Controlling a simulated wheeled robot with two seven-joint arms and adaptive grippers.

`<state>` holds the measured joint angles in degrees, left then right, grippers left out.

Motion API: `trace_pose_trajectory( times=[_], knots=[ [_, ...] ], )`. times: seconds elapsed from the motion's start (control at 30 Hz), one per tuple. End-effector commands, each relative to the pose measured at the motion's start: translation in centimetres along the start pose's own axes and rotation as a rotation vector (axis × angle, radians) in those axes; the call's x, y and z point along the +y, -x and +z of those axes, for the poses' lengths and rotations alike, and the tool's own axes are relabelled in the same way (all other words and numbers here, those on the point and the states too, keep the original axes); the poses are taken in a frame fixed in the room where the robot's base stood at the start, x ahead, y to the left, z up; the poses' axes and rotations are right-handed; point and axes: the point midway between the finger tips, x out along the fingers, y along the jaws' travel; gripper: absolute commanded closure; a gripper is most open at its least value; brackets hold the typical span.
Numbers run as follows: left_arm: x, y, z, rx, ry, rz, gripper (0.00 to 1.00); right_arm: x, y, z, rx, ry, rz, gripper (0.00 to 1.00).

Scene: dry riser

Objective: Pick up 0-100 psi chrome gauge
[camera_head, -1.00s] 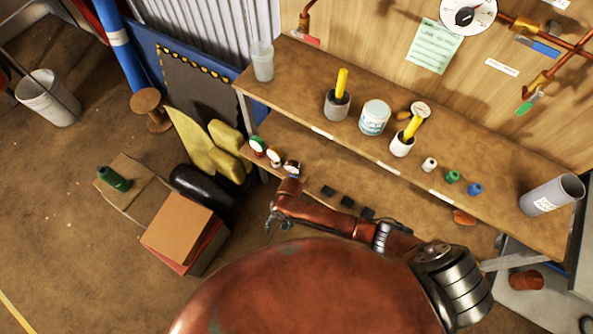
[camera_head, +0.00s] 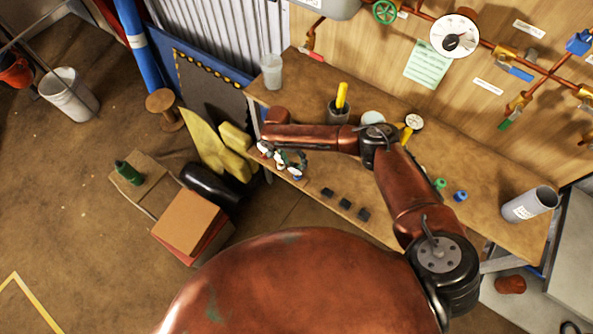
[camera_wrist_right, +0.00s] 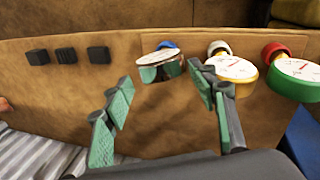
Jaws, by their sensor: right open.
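The chrome gauge (camera_wrist_right: 160,62), with a white face, chrome rim and blue cap, lies on the lower shelf in the right wrist view, leftmost of three gauges. My right gripper (camera_wrist_right: 163,88) is open and empty, its green-padded fingers either side of the gauge's near edge; I see no contact. In the head view the right gripper (camera_head: 291,160) hangs over the gauges at the shelf's left end and partly hides them. The chrome gauge (camera_head: 296,173) shows there just below the fingers. Dial numbers are too small to read. My left gripper is not in view.
A brass-rimmed gauge (camera_wrist_right: 236,68) with a white cap and a green gauge (camera_wrist_right: 297,78) with a red cap stand close right of the chrome one. Several black blocks (camera_wrist_right: 66,55) lie to the left.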

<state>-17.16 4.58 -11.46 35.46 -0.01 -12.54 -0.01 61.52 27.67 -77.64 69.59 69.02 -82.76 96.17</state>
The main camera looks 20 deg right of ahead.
Motion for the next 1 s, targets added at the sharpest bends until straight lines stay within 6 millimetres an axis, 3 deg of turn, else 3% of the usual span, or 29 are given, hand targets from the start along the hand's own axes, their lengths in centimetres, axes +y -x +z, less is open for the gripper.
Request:
trace_pose_trajectory(
  times=[0.3, 0.6, 1.0],
  knots=[
    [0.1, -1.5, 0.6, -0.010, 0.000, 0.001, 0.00, -0.1, -4.4, 0.2, 0.000, 0.000, 0.000, 0.47],
    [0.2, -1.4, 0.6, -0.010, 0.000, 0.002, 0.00, -0.2, -4.5, 0.2, 0.001, 0.000, -0.002, 0.48],
    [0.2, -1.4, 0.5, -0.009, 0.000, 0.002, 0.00, -0.2, -4.5, 0.2, 0.000, 0.001, -0.002, 0.75]
  ],
)
